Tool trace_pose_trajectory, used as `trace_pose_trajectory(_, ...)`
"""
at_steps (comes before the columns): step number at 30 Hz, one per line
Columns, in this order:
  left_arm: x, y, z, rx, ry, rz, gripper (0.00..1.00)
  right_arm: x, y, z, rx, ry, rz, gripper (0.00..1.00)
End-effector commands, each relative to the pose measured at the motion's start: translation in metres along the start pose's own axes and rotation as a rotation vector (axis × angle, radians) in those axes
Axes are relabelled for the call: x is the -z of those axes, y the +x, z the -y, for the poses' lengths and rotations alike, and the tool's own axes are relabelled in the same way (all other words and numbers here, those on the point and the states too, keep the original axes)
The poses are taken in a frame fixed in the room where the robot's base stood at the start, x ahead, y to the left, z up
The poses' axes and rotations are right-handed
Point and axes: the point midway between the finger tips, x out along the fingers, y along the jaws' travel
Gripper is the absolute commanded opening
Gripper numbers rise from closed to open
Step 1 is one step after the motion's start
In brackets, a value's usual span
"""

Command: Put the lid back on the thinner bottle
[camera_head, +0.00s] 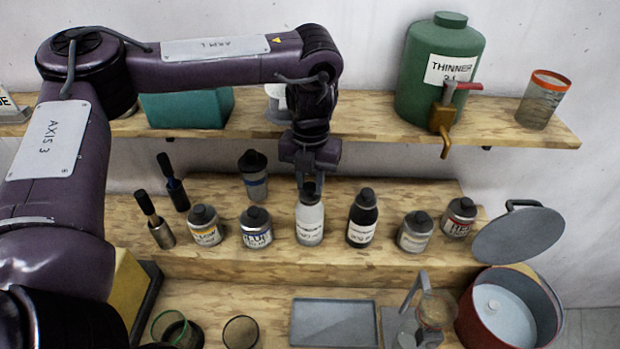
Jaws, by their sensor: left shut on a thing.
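A white bottle (310,222) stands upright on the middle wooden step, with small dark print on its label that I cannot read. My left gripper (310,180) points down directly above the bottle and is shut on a small black lid (309,188). The lid is at the bottle's mouth, in line with the neck. I cannot tell whether it is seated or just above the rim; the fingers partly hide it. A green container marked THINNER (439,85) stands on the upper shelf with a brass tap. My right gripper is out of view.
Several other paint jars line the step. Below are a grey tray (333,325) and a red pot (510,318). The upper shelf (370,115) runs behind my forearm.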

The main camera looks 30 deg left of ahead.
Motion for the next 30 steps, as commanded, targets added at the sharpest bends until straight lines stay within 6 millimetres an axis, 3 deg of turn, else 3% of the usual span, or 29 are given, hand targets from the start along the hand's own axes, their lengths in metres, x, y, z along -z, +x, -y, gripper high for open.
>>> trace_pose_trajectory(30, 0.0005, -0.0008, -0.0003, 0.000, 0.000, 0.000, 0.04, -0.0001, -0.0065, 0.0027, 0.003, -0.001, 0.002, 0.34)
